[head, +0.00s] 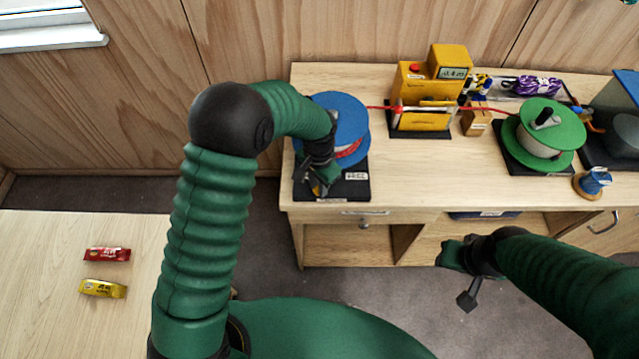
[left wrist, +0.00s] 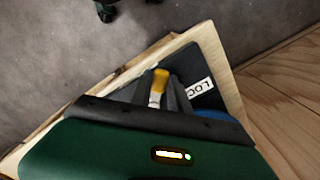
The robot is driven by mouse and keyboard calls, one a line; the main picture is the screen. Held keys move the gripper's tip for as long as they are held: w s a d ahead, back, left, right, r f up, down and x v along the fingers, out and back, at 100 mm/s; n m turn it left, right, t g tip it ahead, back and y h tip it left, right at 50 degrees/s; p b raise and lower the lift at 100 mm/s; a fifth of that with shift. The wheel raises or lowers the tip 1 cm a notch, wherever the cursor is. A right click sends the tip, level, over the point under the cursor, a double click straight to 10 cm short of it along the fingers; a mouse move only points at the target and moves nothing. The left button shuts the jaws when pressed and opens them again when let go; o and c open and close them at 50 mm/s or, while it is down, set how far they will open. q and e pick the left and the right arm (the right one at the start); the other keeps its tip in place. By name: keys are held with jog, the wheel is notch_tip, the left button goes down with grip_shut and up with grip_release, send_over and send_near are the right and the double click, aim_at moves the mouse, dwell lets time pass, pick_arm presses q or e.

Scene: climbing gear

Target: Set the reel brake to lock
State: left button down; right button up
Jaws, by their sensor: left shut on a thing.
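The blue-flanged reel (head: 345,118) with red line stands on a black base (head: 345,190) at the left end of the bench. A white FREE label (head: 356,176) shows on the base's right part. My left gripper (head: 320,186) is at the base's front left, shut on the yellow-tipped brake lever (left wrist: 159,82). A partly hidden label reading "LOC" (left wrist: 199,91) lies beside the fingers in the left wrist view. The lever's foot is hidden by the gripper. My right gripper (head: 462,278) hangs in front of the bench, apart from the reel; its jaw opening is unclear.
Red line runs from the reel through a yellow meter machine (head: 427,95) to a green-flanged reel (head: 545,135). Red and yellow packets (head: 107,254) lie on the left table. Open floor separates the tables.

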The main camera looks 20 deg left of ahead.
pick_arm(q)
jog(key=c, duration=1.2)
grip_release()
jog(key=shift+w, duration=0.15)
jog(key=shift+c, duration=0.2)
notch_tip(320, 180, up, 17)
jog(key=shift+b, duration=0.4)
jog(key=shift+f, duration=0.1)
jog(key=s+a+f+n+t, duration=0.1)
jog(key=s+a+f+n, duration=0.1)
jog(key=s, duration=0.5)
jog(key=s+a+f+n+t, duration=0.1)
jog(key=s+a+f+n, duration=0.2)
jog(key=s+f, duration=0.3)
jog(key=s+n, duration=0.1)
jog(key=s, duration=0.1)
jog(key=shift+s+a+t, duration=0.15)
jog(key=shift+s+t, duration=0.15)
